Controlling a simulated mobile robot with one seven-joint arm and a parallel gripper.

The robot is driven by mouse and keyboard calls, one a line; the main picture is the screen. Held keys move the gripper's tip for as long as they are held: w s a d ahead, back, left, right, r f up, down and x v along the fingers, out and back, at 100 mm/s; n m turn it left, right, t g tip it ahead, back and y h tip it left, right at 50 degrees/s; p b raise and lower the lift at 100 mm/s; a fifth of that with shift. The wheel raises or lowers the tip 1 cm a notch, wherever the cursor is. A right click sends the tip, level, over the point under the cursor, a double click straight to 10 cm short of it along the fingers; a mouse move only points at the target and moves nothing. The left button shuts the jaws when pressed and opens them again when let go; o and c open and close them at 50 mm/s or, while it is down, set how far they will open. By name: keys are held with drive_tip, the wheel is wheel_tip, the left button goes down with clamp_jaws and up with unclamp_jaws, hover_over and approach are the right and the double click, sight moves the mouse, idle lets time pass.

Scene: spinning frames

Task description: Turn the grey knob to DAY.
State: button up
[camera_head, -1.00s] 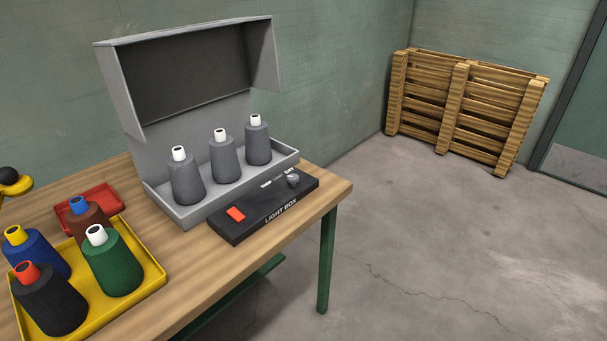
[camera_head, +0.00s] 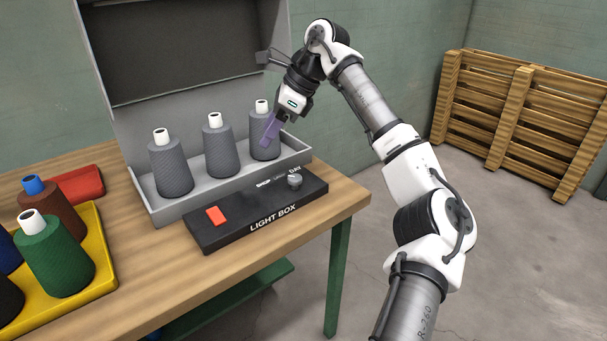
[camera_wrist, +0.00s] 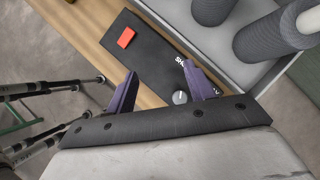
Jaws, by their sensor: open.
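The grey knob (camera_head: 295,180) sits at the right end of the black light box panel (camera_head: 250,222), beside white lettering on its top. In the wrist view the knob (camera_wrist: 180,97) shows between the purple fingertips, nearer the right one. My gripper (camera_head: 271,128) is open and empty, above and behind the panel in the head view, apart from the knob. The wrist view shows its two spread fingers (camera_wrist: 160,88).
A red switch (camera_head: 215,215) is on the panel's left end. Grey yarn cones (camera_head: 220,150) stand in the light box tray (camera_head: 296,157) behind. A yellow tray (camera_head: 103,270) with more cones is at the left. The table's right edge is close to the panel.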

drive_tip(key=m+h, duration=0.1)
drive_tip(key=h, duration=0.1)
approach(296, 177)
drive_tip(key=v, duration=0.5)
drive_tip(key=x, duration=1.3)
drive_tip(key=shift+s+a+f, duration=0.1)
drive_tip(key=shift+f, duration=0.15)
drive_tip(key=c, duration=1)
drive_tip(key=shift+o, duration=0.2)
